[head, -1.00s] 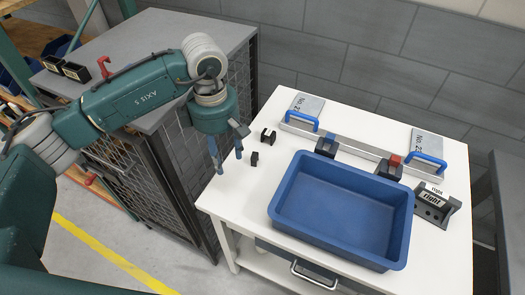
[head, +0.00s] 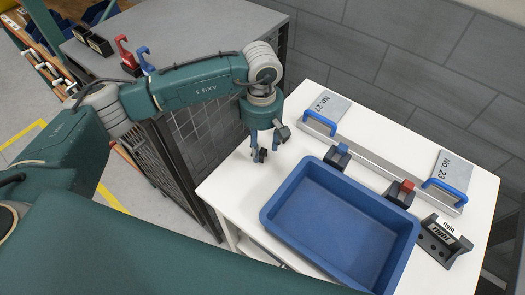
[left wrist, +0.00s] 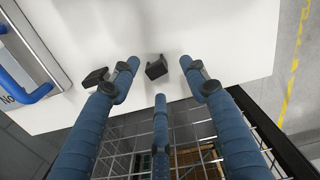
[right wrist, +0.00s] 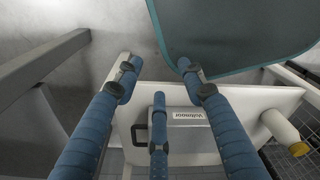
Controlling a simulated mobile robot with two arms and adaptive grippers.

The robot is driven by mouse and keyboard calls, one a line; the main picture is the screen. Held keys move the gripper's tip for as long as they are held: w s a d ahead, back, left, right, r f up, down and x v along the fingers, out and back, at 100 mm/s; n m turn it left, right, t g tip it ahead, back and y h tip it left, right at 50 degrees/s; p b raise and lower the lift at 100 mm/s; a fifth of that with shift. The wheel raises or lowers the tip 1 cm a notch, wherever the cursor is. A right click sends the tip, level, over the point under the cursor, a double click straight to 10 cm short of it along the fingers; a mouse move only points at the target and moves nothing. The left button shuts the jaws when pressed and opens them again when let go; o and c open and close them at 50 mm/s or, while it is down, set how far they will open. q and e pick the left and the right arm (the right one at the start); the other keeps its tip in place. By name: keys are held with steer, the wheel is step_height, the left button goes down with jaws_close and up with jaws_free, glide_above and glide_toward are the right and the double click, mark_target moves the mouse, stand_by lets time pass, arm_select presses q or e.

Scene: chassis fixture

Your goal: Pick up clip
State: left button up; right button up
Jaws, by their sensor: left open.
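Two small black clips lie on the white table. In the left wrist view, one clip (left wrist: 156,67) sits between and just beyond my left fingertips; the other clip (left wrist: 95,77) lies left of the left finger. My left gripper (head: 264,153) is open and points down over the table's left corner. Contact cannot be told. My right gripper (right wrist: 158,82) has its fingers apart and empty, away from the clips.
A blue tray (head: 276,217) stands right of my left gripper. Behind it is a rail (head: 362,158) with blue-handled plates and two clamp blocks. A grey block labelled "right" (head: 442,240) is at the right end. A mesh cabinet (head: 195,140) stands left of the table.

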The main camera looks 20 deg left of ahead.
mark_target(263, 151)
arm_select(q)
steer(key=f, duration=0.1)
steer(key=f+p, duration=0.2)
steer(key=shift+w+d+f, duration=0.1)
steer(key=shift+w+f, duration=0.2)
steer(key=shift+f, duration=0.5)
steer(key=c, duration=0.9)
steer(key=shift+c, duration=0.4)
arm_select(e)
steer(key=r, duration=0.1)
steer(key=w+d, duration=0.1)
steer(key=r, duration=0.1)
steer(key=shift+w+d+r, duration=0.3)
